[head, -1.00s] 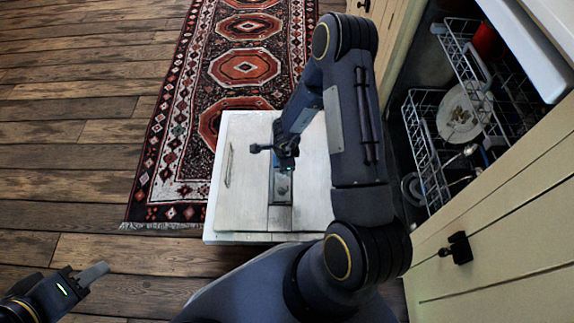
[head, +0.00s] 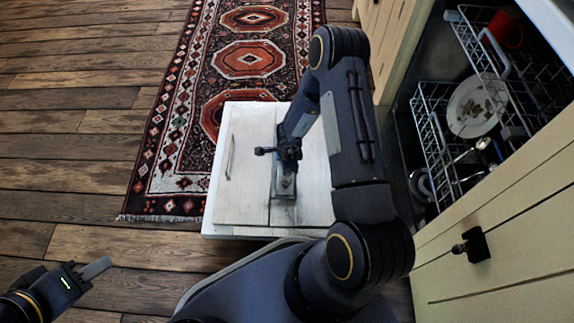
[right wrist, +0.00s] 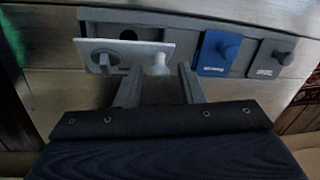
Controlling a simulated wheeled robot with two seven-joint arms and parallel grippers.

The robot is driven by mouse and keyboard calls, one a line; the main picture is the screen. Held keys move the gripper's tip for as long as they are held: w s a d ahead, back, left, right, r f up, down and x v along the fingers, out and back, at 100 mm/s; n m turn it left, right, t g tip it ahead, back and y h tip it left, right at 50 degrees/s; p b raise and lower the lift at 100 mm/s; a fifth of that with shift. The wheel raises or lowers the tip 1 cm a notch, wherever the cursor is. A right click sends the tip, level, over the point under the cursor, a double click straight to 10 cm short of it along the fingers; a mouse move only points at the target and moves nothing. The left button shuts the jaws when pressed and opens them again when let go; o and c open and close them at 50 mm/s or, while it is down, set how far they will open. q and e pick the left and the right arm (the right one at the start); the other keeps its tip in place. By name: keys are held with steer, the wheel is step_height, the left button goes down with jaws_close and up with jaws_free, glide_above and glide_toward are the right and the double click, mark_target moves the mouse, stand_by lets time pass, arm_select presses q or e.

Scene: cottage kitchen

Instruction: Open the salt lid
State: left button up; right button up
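A narrow grey box (head: 285,184) with several small lids lies on the pale wooden tabletop, largely under my right gripper in the head view.
The small table (head: 238,205) stands on a patterned rug (head: 165,165). An open dishwasher rack (head: 440,150) with a plate is at right. Floor at left is clear.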

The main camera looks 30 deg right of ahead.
jaws_close()
